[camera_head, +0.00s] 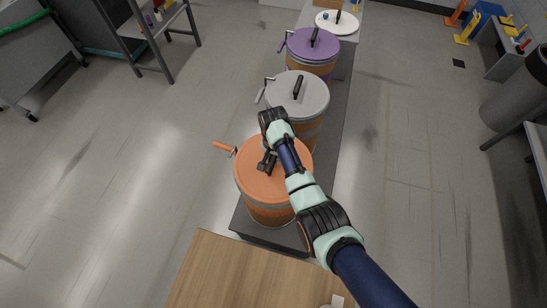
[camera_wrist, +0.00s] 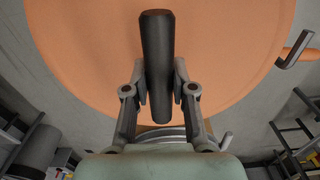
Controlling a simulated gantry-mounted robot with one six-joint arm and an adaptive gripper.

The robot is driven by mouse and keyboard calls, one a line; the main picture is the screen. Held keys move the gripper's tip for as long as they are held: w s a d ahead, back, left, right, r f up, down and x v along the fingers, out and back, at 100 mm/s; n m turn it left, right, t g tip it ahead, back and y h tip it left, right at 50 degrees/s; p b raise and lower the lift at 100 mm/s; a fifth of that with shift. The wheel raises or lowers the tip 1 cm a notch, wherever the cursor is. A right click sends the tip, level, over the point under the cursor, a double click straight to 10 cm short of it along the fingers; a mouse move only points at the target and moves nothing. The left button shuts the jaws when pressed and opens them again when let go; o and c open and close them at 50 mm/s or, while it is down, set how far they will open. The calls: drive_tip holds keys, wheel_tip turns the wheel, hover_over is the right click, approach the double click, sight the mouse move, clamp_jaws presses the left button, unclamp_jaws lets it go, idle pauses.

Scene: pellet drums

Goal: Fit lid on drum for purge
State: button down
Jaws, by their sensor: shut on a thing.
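An orange lid (camera_head: 247,180) with a dark bar handle (camera_wrist: 157,40) is over the nearest drum (camera_head: 270,214). My gripper (camera_head: 268,163) is above the lid, with its fingers on either side of the handle, shut on it. The wrist view shows the gripper (camera_wrist: 158,80) close up, with the lid (camera_wrist: 90,50) filling the top. A curved metal rim (camera_wrist: 165,133) shows below the lid's edge. I cannot tell whether the lid is fully seated. A clamp lever with an orange grip (camera_head: 222,147) sticks out at the drum's left.
A drum with a grey lid (camera_head: 312,92) and one with a purple lid (camera_head: 325,47) stand behind in a row on a dark plinth (camera_head: 337,140). A white lid (camera_head: 329,24) lies at the far end. A wooden surface (camera_head: 220,275) is in front.

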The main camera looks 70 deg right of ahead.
drive_tip(key=shift+f, duration=0.45)
idle(0.8)
drive_tip(key=shift+f, duration=0.2)
drive_tip(key=shift+c, duration=2)
unclamp_jaws()
drive_tip(key=shift+r, duration=0.1)
wheel_tip(320, 180, up, 7)
drive_tip(key=p, duration=0.7)
